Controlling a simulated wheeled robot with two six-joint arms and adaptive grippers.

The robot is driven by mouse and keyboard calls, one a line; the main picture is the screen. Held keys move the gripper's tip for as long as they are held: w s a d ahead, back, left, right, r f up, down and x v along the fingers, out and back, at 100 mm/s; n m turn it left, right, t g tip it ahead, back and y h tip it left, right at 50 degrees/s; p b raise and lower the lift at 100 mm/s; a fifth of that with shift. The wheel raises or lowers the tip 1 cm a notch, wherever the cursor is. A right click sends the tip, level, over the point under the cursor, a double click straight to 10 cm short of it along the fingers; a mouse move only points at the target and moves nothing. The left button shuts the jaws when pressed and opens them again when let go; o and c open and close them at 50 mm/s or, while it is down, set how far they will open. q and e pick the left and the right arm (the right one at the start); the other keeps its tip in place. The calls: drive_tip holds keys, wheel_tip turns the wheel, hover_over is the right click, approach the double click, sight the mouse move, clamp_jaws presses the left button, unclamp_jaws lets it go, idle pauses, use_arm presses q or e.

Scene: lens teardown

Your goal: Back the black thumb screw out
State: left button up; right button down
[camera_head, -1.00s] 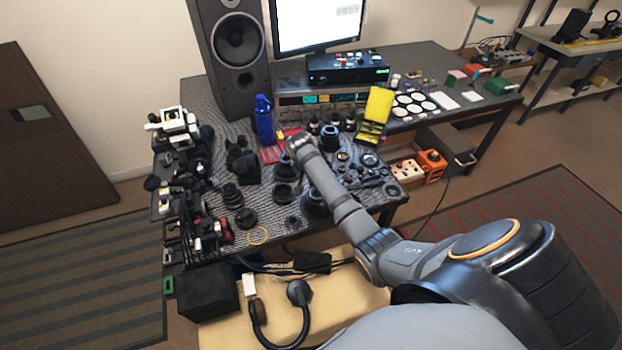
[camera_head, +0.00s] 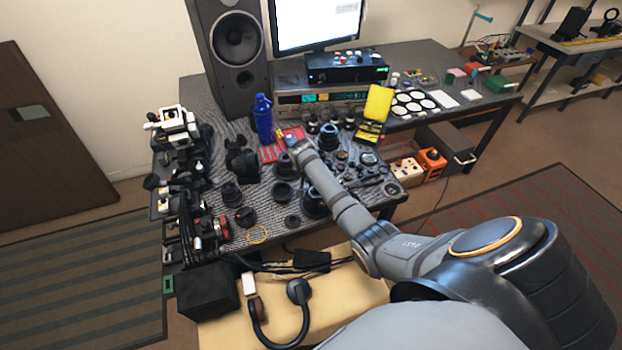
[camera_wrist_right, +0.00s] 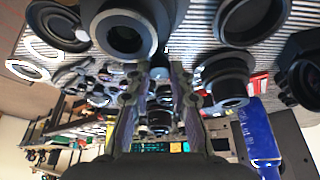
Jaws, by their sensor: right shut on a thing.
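My right gripper (camera_wrist_right: 161,80) reaches over the bench among the black lens parts; its two fingers stand a little apart. A small dark cylindrical piece (camera_wrist_right: 161,72) shows between the fingertips, and the jaws are closed on it. It looks like the black thumb screw, but it is too small to be sure. In the head view my right arm comes in from the right, and the gripper (camera_head: 292,136) sits near the red tray; the fingertips are not clear there. A large black lens ring (camera_wrist_right: 128,35) is just beyond the fingers. My left gripper is not in view.
A blue bottle (camera_head: 264,118) stands close behind the gripper, also in the wrist view (camera_wrist_right: 258,132). A yellow box (camera_head: 378,104) is to the right. A red tray (camera_head: 269,154) lies beside the gripper. Several lens barrels crowd the striped mat, leaving little free room.

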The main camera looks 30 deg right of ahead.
drive_tip(key=n+p, duration=0.1)
drive_tip(key=n+t+y+p, duration=0.1)
drive_tip(key=n+p, duration=0.1)
drive_tip(key=shift+s+d+r+p, duration=0.1)
drive_tip(key=shift+d+r+p, duration=0.1)
drive_tip(key=shift+p, duration=0.1)
drive_tip(key=shift+n+y+p, duration=0.3)
drive_tip(key=shift+n+p, duration=0.25)
drive_tip(key=shift+n, duration=0.55)
drive_tip(key=shift+f+n+y, duration=0.1)
drive_tip(key=shift+n+y, duration=0.3)
drive_tip(key=shift+n, duration=0.5)
drive_tip(key=shift+d+f+n+t+y, duration=0.1)
drive_tip(key=shift+n+t+y, duration=0.25)
drive_tip(key=shift+n, duration=0.55)
drive_tip(key=shift+d+n+y, duration=0.1)
drive_tip(key=shift+n+y, duration=0.25)
drive_tip(key=shift+n, duration=0.45)
drive_tip(key=shift+n+y+b, duration=0.6)
drive_tip(key=shift+n+b, duration=0.1)
drive_tip(key=shift+n, duration=1.1)
